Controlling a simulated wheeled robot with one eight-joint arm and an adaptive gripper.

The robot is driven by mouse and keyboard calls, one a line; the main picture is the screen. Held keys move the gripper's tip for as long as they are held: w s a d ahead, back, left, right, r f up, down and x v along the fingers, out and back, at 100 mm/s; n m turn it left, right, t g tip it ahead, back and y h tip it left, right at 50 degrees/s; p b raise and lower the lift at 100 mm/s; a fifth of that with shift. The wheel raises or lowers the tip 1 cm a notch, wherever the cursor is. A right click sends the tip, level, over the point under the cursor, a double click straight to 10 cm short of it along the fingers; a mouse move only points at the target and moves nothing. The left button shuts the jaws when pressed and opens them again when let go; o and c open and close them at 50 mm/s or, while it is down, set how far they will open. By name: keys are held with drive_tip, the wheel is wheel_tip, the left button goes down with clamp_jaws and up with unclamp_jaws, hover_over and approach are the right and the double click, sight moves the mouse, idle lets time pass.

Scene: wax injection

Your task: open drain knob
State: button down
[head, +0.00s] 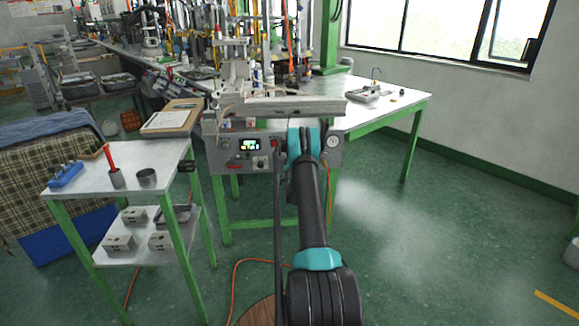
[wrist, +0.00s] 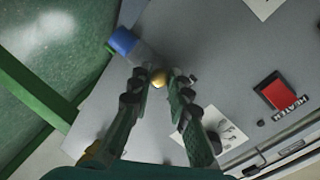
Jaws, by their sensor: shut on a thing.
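In the wrist view, a small round brass-coloured knob (wrist: 158,78) sits between the fingertips of my gripper (wrist: 160,76). The fingers are shut on it, one on each side, in front of the grey panel of the machine. Just beyond the fingertips, a blue cap (wrist: 122,40) is on the end of a short grey stem. In the head view, the wax injection machine (head: 226,152) stands at the table's edge. My arm reaches to the right part of its front panel and hides the knob and the fingertips there.
A red switch (wrist: 280,95) marked HEATER is on the panel right of my gripper. A round gauge (head: 333,141) is right of my arm. A small table (head: 92,178) with a cup and a red-handled tool stands left.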

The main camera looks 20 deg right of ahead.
drive_tip(key=shift+f, duration=0.1)
idle(0.3)
drive_tip(key=c, duration=1.7)
unclamp_jaws()
drive_tip(key=v, duration=1.2)
drive_tip(key=shift+a, duration=0.1)
